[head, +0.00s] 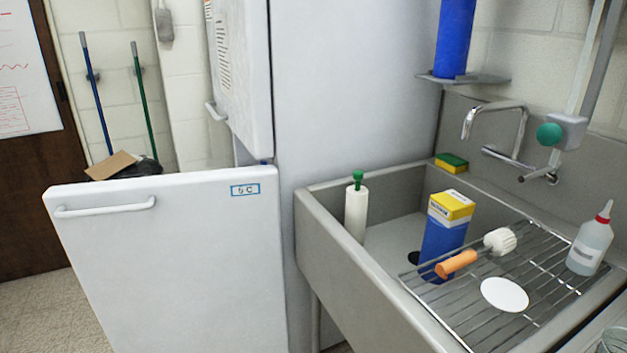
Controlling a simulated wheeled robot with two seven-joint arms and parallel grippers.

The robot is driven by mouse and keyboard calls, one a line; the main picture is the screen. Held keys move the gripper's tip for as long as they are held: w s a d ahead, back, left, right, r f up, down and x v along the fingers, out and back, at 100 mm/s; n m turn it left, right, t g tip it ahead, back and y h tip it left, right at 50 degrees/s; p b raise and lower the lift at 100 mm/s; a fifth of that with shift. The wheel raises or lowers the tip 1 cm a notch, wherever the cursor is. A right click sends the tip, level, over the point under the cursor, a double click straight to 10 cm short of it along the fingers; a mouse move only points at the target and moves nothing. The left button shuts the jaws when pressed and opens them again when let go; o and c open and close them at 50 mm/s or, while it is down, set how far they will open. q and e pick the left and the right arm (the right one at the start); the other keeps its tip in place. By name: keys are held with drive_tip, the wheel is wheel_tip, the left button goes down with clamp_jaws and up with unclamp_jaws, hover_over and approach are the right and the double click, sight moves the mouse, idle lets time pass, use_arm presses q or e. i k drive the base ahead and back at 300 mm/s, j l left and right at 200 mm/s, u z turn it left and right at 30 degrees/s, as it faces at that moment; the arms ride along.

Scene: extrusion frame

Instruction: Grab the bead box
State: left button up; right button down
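I see nothing that I can clearly identify as a bead box. The nearest box-like thing is a small yellow and white carton (452,207) on top of a blue cylinder (441,245) at the sink; its label is too small to read. Neither of my grippers is in view.
A grey sink (371,292) holds a white bottle with a green top (356,208). A wire rack (470,309) bears an orange-handled brush (457,264), white disc (504,295) and red-tipped bottle (591,240). A low white door (170,262) stands open at left, beside a tall cabinet (350,90).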

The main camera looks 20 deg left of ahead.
sight(449, 208)
drive_tip(key=u, duration=1.4)
drive_tip(key=z, duration=1.8)
drive_tip(key=i+j+z, duration=0.1)
drive_tip(key=z, duration=0.3)
drive_tip(key=j+z, duration=0.2)
drive_tip(key=z, duration=0.15)
drive_tip(key=j+z, duration=0.2)
drive_tip(key=z, duration=0.2)
drive_tip(key=j+z, duration=0.3)
drive_tip(key=j, duration=0.6)
drive_tip(key=k+j+z, duration=0.1)
drive_tip(key=j+z, duration=0.15)
drive_tip(key=j, duration=0.65)
